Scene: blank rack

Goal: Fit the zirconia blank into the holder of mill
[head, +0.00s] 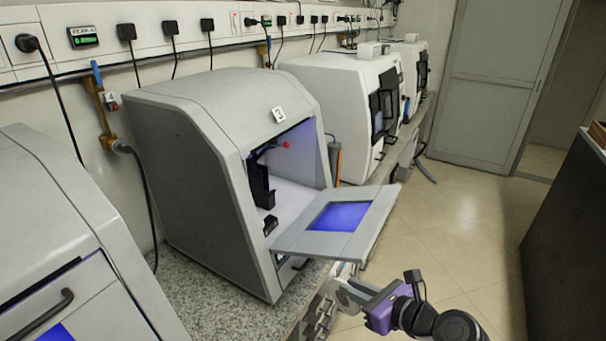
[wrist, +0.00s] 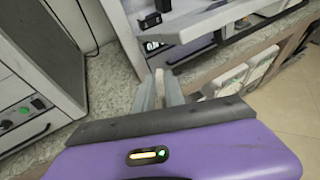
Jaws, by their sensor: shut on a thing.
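The mill (head: 205,150) is a grey machine on the counter with its front door (head: 365,245) folded down, showing a blue window. Inside its lit chamber stands a black holder (head: 262,185); a black part of it also shows at the top of the wrist view (wrist: 151,20). My gripper (head: 345,293) is outside the mill, below and in front of the open door. In the wrist view its fingers (wrist: 165,88) are close together around a thin pale piece, apparently the zirconia blank (wrist: 168,73). Most of this piece is hidden by the fingers.
Another grey machine (head: 70,240) stands at the near left. White machines (head: 335,105) stand farther along the granite counter (head: 215,305). A rack with several slots (head: 318,315) is at the counter's front edge, beside my gripper. The tiled floor at right is clear.

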